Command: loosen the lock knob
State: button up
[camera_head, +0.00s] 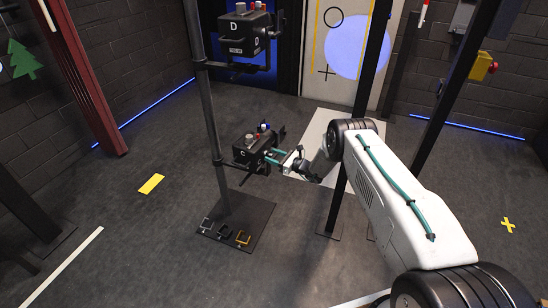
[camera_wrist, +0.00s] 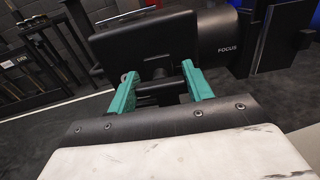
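My gripper (camera_head: 277,157) is at the right side of the lower black box marked C (camera_head: 245,156), which sits on a dark post. In the wrist view, the two teal fingers of my gripper (camera_wrist: 160,76) stand wide apart, tips close to the box's underside. Dark bracket parts (camera_wrist: 160,92) show between the fingers; I cannot tell whether they touch. The black box (camera_wrist: 145,38) fills the upper middle, with a barrel marked FOCUS (camera_wrist: 226,42) to its right. I cannot make out with certainty which part is the lock knob.
A second black box marked D (camera_head: 243,33) is higher on the same post (camera_head: 206,105). The post's base plate (camera_head: 252,222) lies below. Another dark post (camera_head: 337,205) stands close to my arm. The floor at left is mostly clear, with a yellow mark (camera_head: 151,184).

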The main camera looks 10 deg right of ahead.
jog(key=shift+c, duration=1)
jog(key=shift+n, duration=2.3)
jog(key=o, duration=1)
jog(key=shift+s, duration=0.1)
jog(key=shift+v, duration=3.8)
